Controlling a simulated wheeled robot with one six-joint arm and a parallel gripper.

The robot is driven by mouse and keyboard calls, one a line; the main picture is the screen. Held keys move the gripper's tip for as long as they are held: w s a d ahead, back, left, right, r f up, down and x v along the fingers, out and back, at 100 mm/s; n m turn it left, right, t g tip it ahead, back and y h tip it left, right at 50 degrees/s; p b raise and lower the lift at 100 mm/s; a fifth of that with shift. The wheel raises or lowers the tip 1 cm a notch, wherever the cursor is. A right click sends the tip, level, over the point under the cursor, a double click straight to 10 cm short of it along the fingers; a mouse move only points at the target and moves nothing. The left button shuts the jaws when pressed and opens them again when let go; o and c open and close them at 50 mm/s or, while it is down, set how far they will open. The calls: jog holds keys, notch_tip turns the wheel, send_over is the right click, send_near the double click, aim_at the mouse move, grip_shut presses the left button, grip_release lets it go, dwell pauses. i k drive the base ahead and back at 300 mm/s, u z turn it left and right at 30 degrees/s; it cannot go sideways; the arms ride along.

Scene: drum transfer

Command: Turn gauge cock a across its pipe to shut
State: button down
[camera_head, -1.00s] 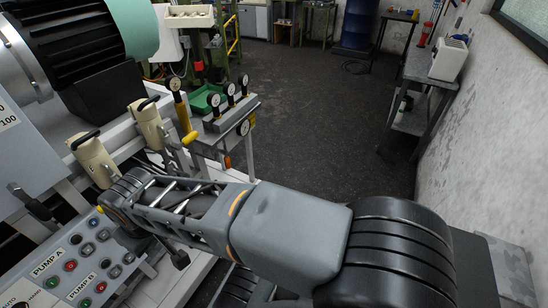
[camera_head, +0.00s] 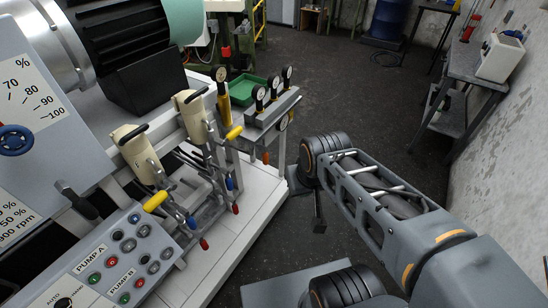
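Three small dial gauges stand on a grey block (camera_head: 270,117) at the right end of the machine in the head view; the nearest gauge of the row (camera_head: 258,93) is at its left. I cannot read a label that marks gauge cock a.
Two cream filter housings (camera_head: 140,155) with black handles and several coloured levers stand left of the block. A control panel (camera_head: 127,255) is at the lower left. A green tray (camera_head: 247,86) lies behind. The floor (camera_head: 380,128) right of the machine is clear up to the wall bench (camera_head: 465,70).

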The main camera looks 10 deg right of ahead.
aim_at(265, 156)
jog(key=z, duration=0.3)
jog(key=k, duration=0.4)
jog(key=z, duration=1)
jog(key=i, duration=0.25)
jog(key=u, duration=0.95)
jog(key=i, duration=0.65)
jog(key=u, duration=0.55)
